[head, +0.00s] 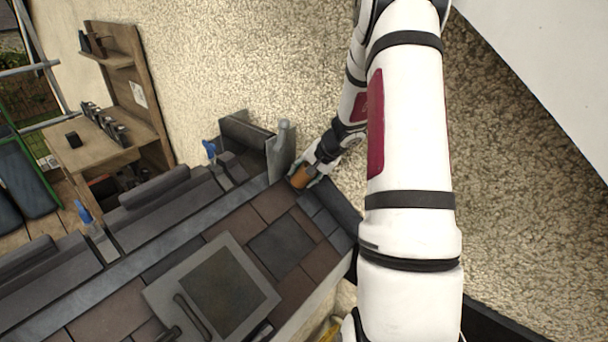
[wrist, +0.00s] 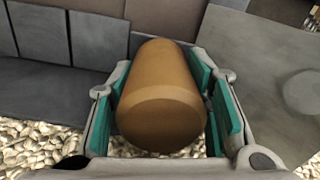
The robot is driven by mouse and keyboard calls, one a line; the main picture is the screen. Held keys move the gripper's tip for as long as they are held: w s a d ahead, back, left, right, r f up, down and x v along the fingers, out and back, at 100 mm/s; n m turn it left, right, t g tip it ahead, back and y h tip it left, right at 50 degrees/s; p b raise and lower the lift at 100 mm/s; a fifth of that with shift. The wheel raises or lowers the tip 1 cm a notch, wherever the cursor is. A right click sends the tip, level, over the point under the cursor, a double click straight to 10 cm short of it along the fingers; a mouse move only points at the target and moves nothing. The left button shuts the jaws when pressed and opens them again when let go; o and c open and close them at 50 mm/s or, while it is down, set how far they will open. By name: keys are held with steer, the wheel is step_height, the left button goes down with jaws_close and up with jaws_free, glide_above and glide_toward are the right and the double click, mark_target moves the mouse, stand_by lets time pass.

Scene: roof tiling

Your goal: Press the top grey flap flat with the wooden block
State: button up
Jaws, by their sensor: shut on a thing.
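My gripper (head: 305,180) is at the upper right end of the tiled roof, close to the wall. It is shut on the wooden block (wrist: 161,97), a brown rounded piece, with teal pads on both sides. The block (head: 301,177) also shows in the head view as a small orange-brown piece. A grey flap (head: 281,152) with a rounded upper end stands up just left of the block. In the wrist view a grey sheet (wrist: 268,60) with a round bump lies right of the gripper, probably the same flap. The block's far end and what lies under it are hidden.
Brown and grey tiles (head: 235,222) cover the slope, with a grey-framed roof window (head: 262,292) lower down. Blue-handled pieces (head: 209,149) stand along the ridge. The pebbled wall (head: 270,60) rises close behind. A wooden bench (head: 100,150) is at the left.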

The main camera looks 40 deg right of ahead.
steer(key=shift+b+x, duration=1)
steer(key=shift+x, duration=0.4)
steer(key=shift+s+r, duration=0.15)
steer(key=shift+p+v, duration=2.15)
steer(key=shift+v, duration=1.75)
